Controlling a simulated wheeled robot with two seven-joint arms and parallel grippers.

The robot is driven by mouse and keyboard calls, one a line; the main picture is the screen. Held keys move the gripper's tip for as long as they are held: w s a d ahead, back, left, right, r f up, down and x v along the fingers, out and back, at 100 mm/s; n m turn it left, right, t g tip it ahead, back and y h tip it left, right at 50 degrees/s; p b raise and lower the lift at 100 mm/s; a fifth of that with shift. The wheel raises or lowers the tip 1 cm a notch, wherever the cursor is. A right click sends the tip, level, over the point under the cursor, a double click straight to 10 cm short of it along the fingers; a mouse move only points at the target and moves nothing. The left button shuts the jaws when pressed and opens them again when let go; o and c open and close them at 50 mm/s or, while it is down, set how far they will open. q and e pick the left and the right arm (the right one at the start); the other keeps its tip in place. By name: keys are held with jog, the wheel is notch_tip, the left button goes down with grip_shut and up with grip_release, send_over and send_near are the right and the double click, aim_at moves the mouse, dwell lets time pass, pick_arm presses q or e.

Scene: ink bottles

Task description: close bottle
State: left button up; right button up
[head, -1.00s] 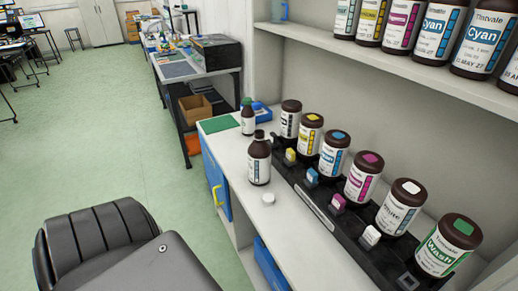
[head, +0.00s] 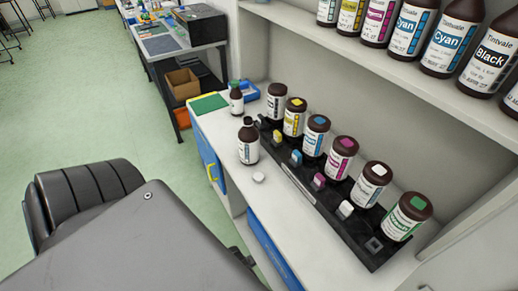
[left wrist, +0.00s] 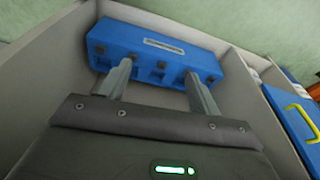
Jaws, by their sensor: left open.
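An open brown bottle (head: 248,142) with a white label stands upright on the white counter, in front of the black rack. A small white cap (head: 259,178) lies on the counter just in front of it, apart from the bottle. A second small brown bottle (head: 236,98) with a green cap stands farther back. My left gripper (left wrist: 160,80) is open in the left wrist view, with its two fingers spread before a blue bin and no bottle near them. In the head view only my dark arm shows at lower left. My right gripper is not in view.
The black rack (head: 330,208) holds several large brown bottles with coloured tops. A shelf (head: 385,62) with more bottles hangs above. A blue bin (left wrist: 150,52) sits in a compartment below. The counter is bare around the cap.

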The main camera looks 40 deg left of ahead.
aim_at(259, 178)
pick_arm(q)
notch_tip(259, 178, up, 17)
jog(key=w+t+p, duration=0.1)
jog(key=w+p, duration=0.2)
jog(key=p, duration=0.1)
jog(key=w+a+r+t, duration=0.1)
jog(key=w+r, duration=0.1)
jog(key=w, duration=0.1)
jog(key=w+a+r+t, duration=0.1)
jog(key=w+r, duration=0.2)
jog(key=w, duration=0.1)
jog(key=w+a+r+m+t+p, duration=0.1)
jog(key=w+r, duration=0.1)
jog(key=w, duration=0.2)
jog(key=shift+a+r, duration=0.2)
jog(key=shift+a, duration=0.1)
jog(key=w+a+r+n+g, duration=0.1)
jog(key=w+a+r, duration=0.1)
jog(key=a, duration=0.5)
jog(key=w+a+r+g, duration=0.1)
jog(key=w+a+r, duration=0.1)
jog(key=a, duration=0.5)
jog(key=shift+w+a+r+n+p, duration=0.15)
jog(key=shift+w+r+n+p, duration=0.15)
jog(key=shift+w+n+p, duration=0.15)
